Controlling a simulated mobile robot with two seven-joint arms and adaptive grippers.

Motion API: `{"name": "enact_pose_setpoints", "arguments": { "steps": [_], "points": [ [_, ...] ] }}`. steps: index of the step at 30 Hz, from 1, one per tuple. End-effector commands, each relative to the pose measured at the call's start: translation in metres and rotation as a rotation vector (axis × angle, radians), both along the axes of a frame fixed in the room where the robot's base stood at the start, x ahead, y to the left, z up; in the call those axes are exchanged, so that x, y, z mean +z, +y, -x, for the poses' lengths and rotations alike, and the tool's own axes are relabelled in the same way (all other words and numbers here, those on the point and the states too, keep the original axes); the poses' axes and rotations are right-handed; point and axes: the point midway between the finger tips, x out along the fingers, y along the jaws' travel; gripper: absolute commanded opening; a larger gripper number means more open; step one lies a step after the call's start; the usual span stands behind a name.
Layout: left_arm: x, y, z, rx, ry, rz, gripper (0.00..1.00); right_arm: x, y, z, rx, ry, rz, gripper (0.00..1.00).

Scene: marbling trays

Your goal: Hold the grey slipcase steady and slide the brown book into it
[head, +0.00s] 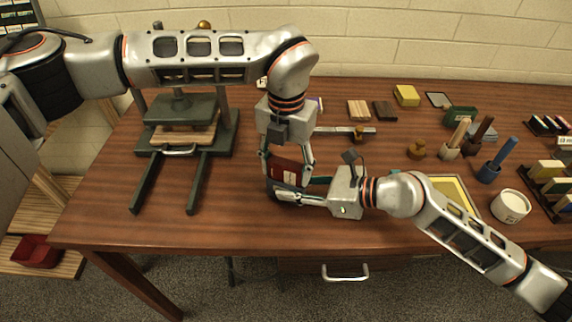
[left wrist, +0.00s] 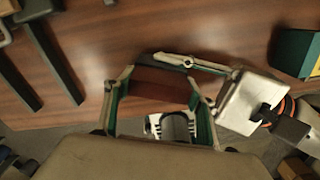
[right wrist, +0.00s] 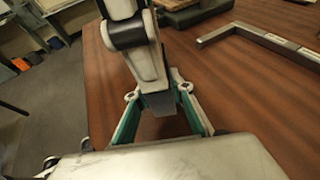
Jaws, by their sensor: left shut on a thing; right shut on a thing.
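My left gripper (head: 287,172) points down and is shut on the reddish-brown book (head: 289,167), which has a small pale label on its face. The book also shows between its fingers in the left wrist view (left wrist: 160,84). My right gripper (head: 280,193) comes in from the right, low over the table, shut on the dark grey slipcase (right wrist: 160,104). The slipcase shows as a dark edge behind the book in the left wrist view (left wrist: 172,61). The book is directly above the slipcase; fingers hide their meeting line, so I cannot tell how far in it is.
A green press (head: 181,106) stands on the table at left. A metal square (head: 345,131) lies behind the grippers. A yellow tray (head: 450,190) is partly behind my right arm. Pots with tools (head: 488,171) and a white tub (head: 510,206) stand right.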

Motion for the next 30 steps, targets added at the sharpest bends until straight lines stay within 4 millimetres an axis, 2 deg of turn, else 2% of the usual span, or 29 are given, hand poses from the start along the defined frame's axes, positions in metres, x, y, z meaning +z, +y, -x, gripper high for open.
{"name": "enact_pose_setpoints", "arguments": {
  "steps": [10, 11, 12, 23, 26, 30],
  "points": [
    [-0.008, 0.0, 0.0, 0.0, 0.0, 0.0, 0.29, 0.0, 0.0, 0.0, 0.0, 0.0, 0.0, 0.0],
    [-0.008, 0.0, 0.0, 0.0, 0.0, 0.0, 0.63, 0.0, 0.0, 0.0, 0.0, 0.0, 0.0, 0.0],
    [-0.008, 0.0, 0.0, 0.0, 0.0, 0.0, 0.73, 0.0, 0.0, 0.0, 0.0, 0.0, 0.0, 0.0],
    [-0.007, 0.0, 0.0, 0.0, 0.0, 0.0, 0.74, 0.0, 0.0, 0.0, 0.0, 0.0, -0.001, 0.0],
    [0.0, 0.0, 0.0, 0.0, -0.001, 0.0, 0.74, 0.0, 0.0, 0.0, 0.0, 0.0, -0.001, 0.0],
    [0.021, 0.0, -0.001, 0.001, -0.004, 0.0, 0.74, 0.0, 0.0, 0.0, 0.0, 0.0, -0.001, 0.0]
  ]
}}
